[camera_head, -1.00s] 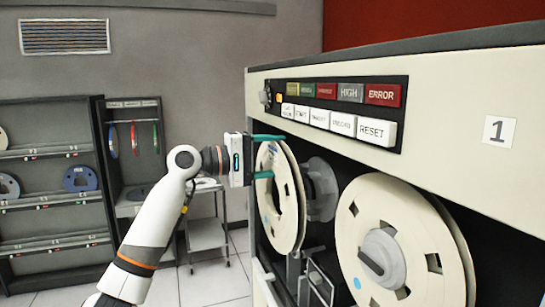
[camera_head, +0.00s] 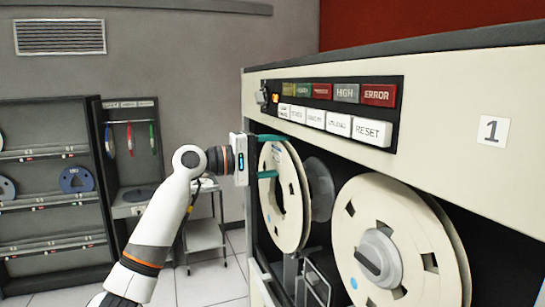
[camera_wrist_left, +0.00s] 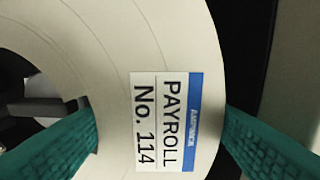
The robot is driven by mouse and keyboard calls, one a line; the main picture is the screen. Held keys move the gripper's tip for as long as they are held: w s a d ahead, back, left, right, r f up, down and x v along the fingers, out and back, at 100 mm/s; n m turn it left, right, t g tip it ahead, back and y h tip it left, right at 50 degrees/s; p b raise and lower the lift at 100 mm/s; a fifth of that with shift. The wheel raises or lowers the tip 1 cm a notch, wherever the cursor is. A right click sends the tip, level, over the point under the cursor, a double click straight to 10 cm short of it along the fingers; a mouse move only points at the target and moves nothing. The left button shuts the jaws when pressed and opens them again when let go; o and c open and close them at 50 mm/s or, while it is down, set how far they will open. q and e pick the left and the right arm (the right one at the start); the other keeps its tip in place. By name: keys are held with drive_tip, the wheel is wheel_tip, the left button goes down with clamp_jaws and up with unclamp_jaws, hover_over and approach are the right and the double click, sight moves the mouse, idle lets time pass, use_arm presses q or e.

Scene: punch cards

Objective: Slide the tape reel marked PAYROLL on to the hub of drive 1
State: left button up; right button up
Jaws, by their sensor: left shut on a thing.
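The cream PAYROLL reel (camera_head: 298,222) stands upright and edge-on at the left bay of drive 1. The wrist view shows its label, PAYROLL No. 114 (camera_wrist_left: 165,120). My left gripper (camera_head: 268,156) is shut on the reel's rim, with its teal fingers (camera_wrist_left: 262,143) on either side of the label. The grey round hub (camera_head: 321,190) is just right of the reel, partly hidden by it. I cannot tell whether the reel touches the hub. Grey parts show through the reel's centre hole in the wrist view. My right gripper is not in view.
Drive 1 (camera_head: 450,105) has a button panel (camera_head: 330,110) above the reels. A second cream reel (camera_head: 350,240) sits on the right hub. Racks with reels (camera_head: 77,180) and a small cart (camera_head: 204,238) stand behind on the left. The floor between is clear.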

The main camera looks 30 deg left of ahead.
use_arm(q)
drive_tip(key=shift+x, duration=2.65)
drive_tip(key=o, duration=1.5)
drive_tip(key=shift+d+r, duration=0.1)
drive_tip(key=shift+r, duration=0.05)
drive_tip(key=shift+c, duration=1.5)
drive_tip(key=shift+b+v, duration=1.45)
drive_tip(key=shift+v, duration=3.6)
